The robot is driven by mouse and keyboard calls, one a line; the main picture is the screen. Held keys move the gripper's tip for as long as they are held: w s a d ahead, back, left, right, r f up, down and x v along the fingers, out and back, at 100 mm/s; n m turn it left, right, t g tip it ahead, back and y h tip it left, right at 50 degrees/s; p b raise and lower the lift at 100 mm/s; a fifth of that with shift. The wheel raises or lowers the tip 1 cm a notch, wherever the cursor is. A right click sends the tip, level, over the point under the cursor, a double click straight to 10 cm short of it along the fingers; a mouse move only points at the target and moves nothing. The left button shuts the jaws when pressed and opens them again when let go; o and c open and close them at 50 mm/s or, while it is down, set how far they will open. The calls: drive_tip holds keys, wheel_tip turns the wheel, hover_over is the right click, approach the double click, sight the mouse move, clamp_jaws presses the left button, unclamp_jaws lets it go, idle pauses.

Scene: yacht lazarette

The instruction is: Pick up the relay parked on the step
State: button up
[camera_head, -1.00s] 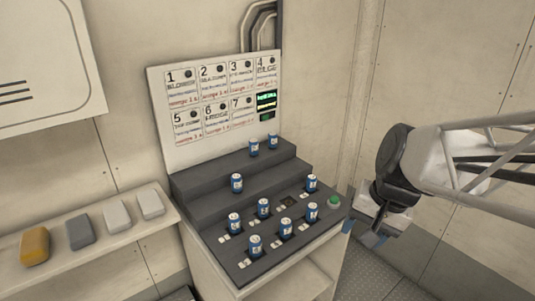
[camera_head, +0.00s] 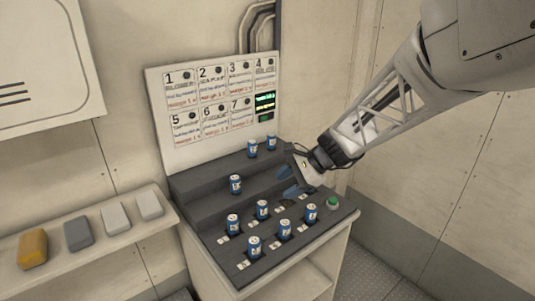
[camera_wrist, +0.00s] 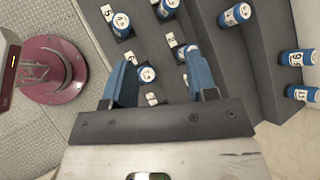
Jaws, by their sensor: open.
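A blue relay (camera_head: 235,184) with a white top stands upright on the middle step (camera_head: 205,205) of a dark stepped console. In the wrist view, a single relay (camera_wrist: 236,14), likely the same one, is at the upper right, apart from the fingers. Two more relays, one (camera_head: 253,148) beside the other (camera_head: 270,142), stand on the top step. My gripper (camera_head: 288,182) is open and empty over the right part of the console. In the wrist view, a different relay (camera_wrist: 146,74) shows below, between the blue fingers (camera_wrist: 164,68).
Several relays, including one near the front (camera_head: 254,246), stand in the console's lower deck beside white labels. A green button (camera_head: 333,202) is at its right edge. A numbered panel (camera_head: 215,105) rises behind. A shelf (camera_head: 100,245) with several blocks is at left.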

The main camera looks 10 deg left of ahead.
sight(235, 183)
drive_tip(key=w+a+f+m+y, duration=0.2)
drive_tip(key=w+a+f+m, duration=0.1)
drive_tip(key=w+a+f, duration=0.2)
drive_tip(key=w+a+f+m+y, duration=0.2)
drive_tip(key=w+a+f+m, duration=0.2)
drive_tip(key=w, duration=0.5)
drive_tip(key=shift+w+a+f+t, duration=0.4)
drive_tip(key=shift+a+f, duration=0.15)
drive_tip(key=shift+a, duration=0.55)
drive_tip(key=shift+a, duration=0.1)
drive_tip(key=shift+x, duration=1.2)
drive_tip(key=shift+a, duration=0.1)
drive_tip(key=shift+x, duration=2.5)
drive_tip(key=shift+r, duration=0.15)
drive_tip(key=shift+c, duration=0.3)
drive_tip(key=c, duration=0.7)
